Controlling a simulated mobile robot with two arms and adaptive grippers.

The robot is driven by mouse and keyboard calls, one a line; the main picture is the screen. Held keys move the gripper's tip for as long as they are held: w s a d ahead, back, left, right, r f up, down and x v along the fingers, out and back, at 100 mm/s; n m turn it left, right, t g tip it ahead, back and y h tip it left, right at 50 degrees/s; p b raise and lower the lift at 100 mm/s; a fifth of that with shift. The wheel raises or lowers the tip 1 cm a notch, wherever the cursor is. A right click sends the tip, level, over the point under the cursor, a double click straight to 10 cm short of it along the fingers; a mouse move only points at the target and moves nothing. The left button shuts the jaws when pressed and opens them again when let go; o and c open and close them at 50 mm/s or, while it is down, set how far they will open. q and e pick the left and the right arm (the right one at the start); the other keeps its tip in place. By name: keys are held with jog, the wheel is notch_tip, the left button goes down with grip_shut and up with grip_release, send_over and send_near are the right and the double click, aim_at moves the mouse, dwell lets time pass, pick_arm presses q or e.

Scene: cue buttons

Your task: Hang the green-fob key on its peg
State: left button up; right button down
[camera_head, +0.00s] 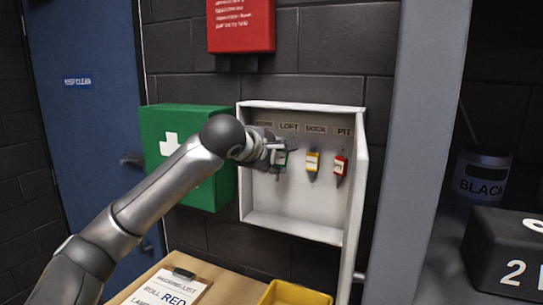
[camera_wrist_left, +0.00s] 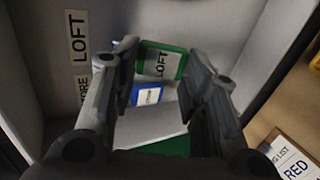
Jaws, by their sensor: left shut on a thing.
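The green fob (camera_head: 281,159), labelled LOFT, is between the fingertips of my left gripper (camera_head: 271,152), inside the white key cabinet (camera_head: 290,226). In the left wrist view, the green fob (camera_wrist_left: 163,61) shows between the fingertips of my left gripper (camera_wrist_left: 162,55), which is shut on it. The LOFT label (camera_head: 289,127) is just above the gripper on the cabinet's back wall. It also shows in the left wrist view (camera_wrist_left: 77,37). The key's shaft and the LOFT peg are hidden, so I cannot tell whether they touch. My right gripper is not in view.
A yellow fob (camera_head: 312,163) hangs under DOCK and a red fob (camera_head: 340,166) under PIT. A blue fob (camera_wrist_left: 148,95) shows near the STORE label (camera_wrist_left: 82,86). The open cabinet door (camera_head: 356,205) stands at right. A green first-aid box (camera_head: 163,128) is at left.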

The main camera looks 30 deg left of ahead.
pick_arm(q)
jog(key=shift+w+a+r, duration=0.1)
jog(key=shift+a+r, duration=0.1)
jog(key=shift+r, duration=0.4)
jog(key=o, duration=0.9)
jog(key=shift+o, duration=1.2)
jog(key=shift+w+d+f, duration=0.1)
jog(key=shift+w+f, duration=0.1)
jog(key=shift+w, duration=0.2)
jog(key=shift+o, duration=0.7)
jog(key=shift+w+f, duration=0.25)
jog(key=shift+w, duration=0.25)
jog(key=shift+w+f, duration=0.2)
jog(key=shift+w, duration=0.05)
jog(key=shift+f, duration=0.1)
jog(key=shift+s, duration=0.6)
jog(key=v, duration=1.1)
jog(key=shift+s+r, duration=0.3)
jog(key=shift+s, duration=0.05)
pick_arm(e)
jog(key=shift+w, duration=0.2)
